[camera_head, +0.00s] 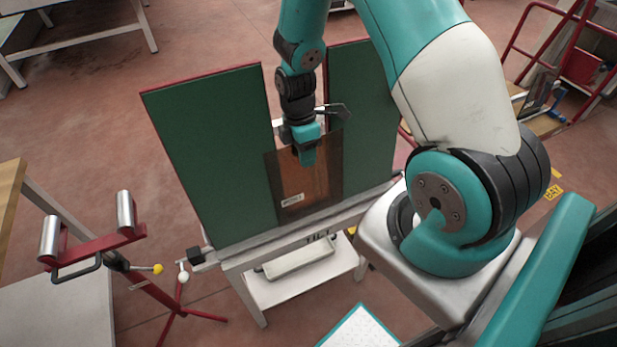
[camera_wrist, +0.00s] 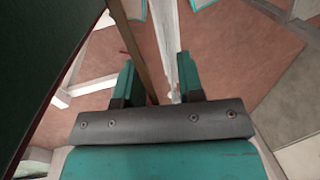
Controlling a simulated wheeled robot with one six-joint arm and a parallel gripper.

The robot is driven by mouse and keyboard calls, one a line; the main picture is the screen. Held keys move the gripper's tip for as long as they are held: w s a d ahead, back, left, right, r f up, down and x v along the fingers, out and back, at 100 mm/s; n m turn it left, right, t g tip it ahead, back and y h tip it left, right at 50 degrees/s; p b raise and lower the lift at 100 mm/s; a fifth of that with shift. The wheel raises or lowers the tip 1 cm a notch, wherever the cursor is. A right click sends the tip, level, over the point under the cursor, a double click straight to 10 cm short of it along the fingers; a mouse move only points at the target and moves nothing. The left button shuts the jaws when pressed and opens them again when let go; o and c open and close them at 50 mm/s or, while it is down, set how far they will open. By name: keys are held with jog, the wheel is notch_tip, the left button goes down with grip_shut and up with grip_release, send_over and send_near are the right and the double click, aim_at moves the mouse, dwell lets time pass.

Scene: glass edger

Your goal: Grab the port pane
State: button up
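A brown tinted glass pane (camera_head: 305,186) with a small white label low on its left stands upright on the rack, in front of two green boards. I take it for the port pane; no other such pane shows beside it. My gripper (camera_head: 307,155) points down at the pane's top edge. In the wrist view my gripper (camera_wrist: 157,75) is open, with its two teal fingers apart. The pane's thin brown edge (camera_wrist: 141,55) runs between them, closer to the left finger, with a gap on the right. Contact with the left finger cannot be told.
The left green board (camera_head: 210,150) and right green board (camera_head: 362,105) stand close behind the pane on the pale rack (camera_head: 245,255). A red roller stand (camera_head: 110,245) is at left. Red railings (camera_head: 545,40) are at upper right. Open floor lies left of the boards.

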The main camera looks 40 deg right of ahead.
jog(key=shift+f, duration=0.25)
grip_shut()
jog(key=shift+r, duration=0.1)
dwell(1.2)
